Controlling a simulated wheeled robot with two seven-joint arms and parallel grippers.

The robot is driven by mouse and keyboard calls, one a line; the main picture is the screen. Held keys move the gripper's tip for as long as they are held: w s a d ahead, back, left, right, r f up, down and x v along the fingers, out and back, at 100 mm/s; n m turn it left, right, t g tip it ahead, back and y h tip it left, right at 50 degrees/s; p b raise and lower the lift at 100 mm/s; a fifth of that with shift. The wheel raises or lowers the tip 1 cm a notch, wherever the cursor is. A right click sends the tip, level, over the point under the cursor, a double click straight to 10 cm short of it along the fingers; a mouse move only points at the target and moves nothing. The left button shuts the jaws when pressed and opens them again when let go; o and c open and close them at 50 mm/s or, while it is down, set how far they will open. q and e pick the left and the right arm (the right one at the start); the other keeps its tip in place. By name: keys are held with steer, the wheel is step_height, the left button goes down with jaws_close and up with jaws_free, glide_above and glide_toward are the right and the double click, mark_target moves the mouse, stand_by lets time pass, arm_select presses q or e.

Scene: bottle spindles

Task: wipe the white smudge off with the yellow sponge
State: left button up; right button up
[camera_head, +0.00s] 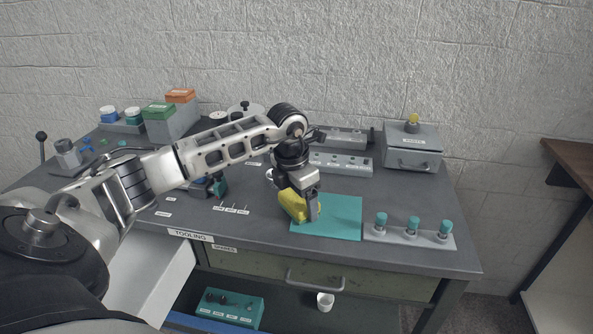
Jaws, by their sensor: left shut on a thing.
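My left gripper (309,207) reaches over the workbench from the left and points down. It is shut on the yellow sponge (292,205), at the left edge of a teal mat (343,217). The sponge looks to be at or very near the mat's surface; I cannot tell whether it touches. No white smudge shows on the visible part of the mat; the part under the sponge and gripper is hidden. My right gripper is not in view.
A grey rack (408,236) with teal-capped bottles stands right of the mat. Behind it are a grey holder strip (341,163) and a grey box (412,150) with a yellow knob. Green and orange boxes (160,110) stand at the back left. The bench's front edge is close.

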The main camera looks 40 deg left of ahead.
arm_select(q)
step_height(320, 180, up, 2)
steer(key=shift+r+p, duration=0.25)
steer(key=shift+p, duration=0.05)
steer(key=shift+w+r, duration=0.1)
steer(key=shift+r, duration=0.15)
step_height(320, 180, up, 2)
steer(key=shift+r+p, duration=0.1)
steer(key=shift+p, duration=0.95)
steer(key=shift+r+p, duration=0.9)
steer(key=shift+r, duration=0.45)
steer(key=shift+d, duration=0.1)
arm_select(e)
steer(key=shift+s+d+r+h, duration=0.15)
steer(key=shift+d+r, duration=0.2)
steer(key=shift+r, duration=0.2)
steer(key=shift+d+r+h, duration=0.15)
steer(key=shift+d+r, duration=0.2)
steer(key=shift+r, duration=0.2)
